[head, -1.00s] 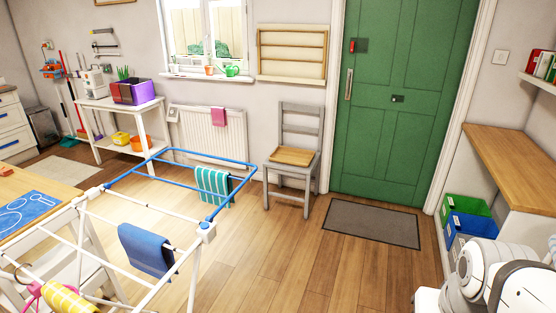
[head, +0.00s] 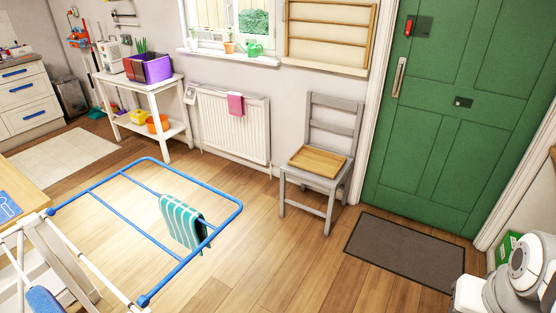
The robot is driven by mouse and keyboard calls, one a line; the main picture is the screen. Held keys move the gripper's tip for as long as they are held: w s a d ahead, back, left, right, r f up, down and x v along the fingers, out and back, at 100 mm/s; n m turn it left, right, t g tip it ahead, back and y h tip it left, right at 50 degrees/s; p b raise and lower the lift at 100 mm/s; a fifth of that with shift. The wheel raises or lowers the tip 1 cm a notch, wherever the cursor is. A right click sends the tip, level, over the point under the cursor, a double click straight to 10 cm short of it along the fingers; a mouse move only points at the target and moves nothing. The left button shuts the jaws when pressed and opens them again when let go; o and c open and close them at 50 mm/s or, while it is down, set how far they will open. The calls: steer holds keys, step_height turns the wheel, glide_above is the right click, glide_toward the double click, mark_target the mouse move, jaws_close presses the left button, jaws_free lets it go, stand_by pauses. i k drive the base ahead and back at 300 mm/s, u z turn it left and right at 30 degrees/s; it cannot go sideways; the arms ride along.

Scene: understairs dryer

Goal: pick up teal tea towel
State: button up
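The teal tea towel (head: 181,224), striped with white, hangs folded over a blue rail of the drying rack (head: 112,170), near the rack's right end. White and grey parts of my arm show at the lower right edge. My gripper is not in view.
A blue cloth (head: 42,300) hangs at lower left. Floor right of the rack is clear up to a dark mat (head: 408,250).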

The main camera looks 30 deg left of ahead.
mark_target(180, 218)
steer(key=i, duration=1.9)
steer(key=u, duration=0.05)
steer(key=k, duration=0.05)
steer(key=u, duration=3.4)
steer(key=i, duration=1)
